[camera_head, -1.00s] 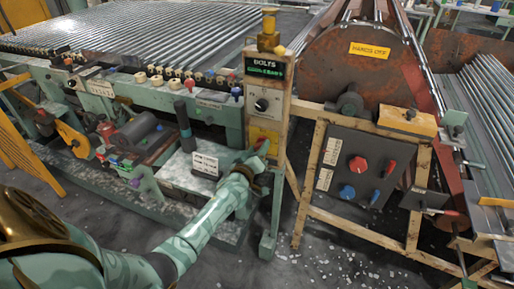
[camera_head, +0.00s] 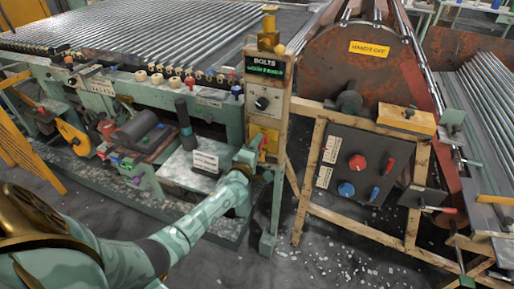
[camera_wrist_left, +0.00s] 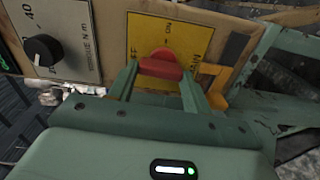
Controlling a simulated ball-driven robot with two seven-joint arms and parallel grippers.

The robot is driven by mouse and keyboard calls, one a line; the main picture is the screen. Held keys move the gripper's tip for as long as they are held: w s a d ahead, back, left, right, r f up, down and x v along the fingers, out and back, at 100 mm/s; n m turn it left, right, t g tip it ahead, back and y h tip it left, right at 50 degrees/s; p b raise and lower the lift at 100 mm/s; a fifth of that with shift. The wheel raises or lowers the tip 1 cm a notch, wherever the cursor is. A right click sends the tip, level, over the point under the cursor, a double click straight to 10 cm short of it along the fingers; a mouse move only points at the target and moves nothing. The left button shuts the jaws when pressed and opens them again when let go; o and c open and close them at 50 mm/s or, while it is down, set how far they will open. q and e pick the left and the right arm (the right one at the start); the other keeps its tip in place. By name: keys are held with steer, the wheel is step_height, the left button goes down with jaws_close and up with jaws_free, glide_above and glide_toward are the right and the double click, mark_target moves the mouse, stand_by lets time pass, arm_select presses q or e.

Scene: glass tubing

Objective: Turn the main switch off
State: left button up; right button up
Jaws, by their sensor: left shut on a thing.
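The main switch is a red knob (camera_wrist_left: 160,66) on a yellow plate (camera_wrist_left: 196,40) lettered ON, MAIN and, partly covered, OFF. In the head view the yellow plate (camera_head: 272,136) sits low on the control post, and a bit of the red knob (camera_head: 263,142) shows beside my gripper. My left gripper (camera_wrist_left: 160,76) is shut on the red knob, one finger at each side of it. In the head view my left gripper (camera_head: 250,156) reaches the post from the lower left. I cannot tell exactly which mark the knob points to. My right gripper is not in view.
A black dial (camera_head: 261,103) and a green display (camera_head: 264,67) are above the plate on the post. A dark panel (camera_head: 335,190) with red and blue controls stands to the right. A bench of glass tubes (camera_head: 150,40) is behind. The floor in front is open.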

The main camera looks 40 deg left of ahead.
arm_select(q)
steer(key=shift+n, duration=0.5)
steer(key=o, duration=1)
steer(key=p+v, duration=0.4)
steer(key=v, duration=1.2)
steer(key=shift+s+d+p, duration=0.15)
steer(key=shift+p, duration=0.2)
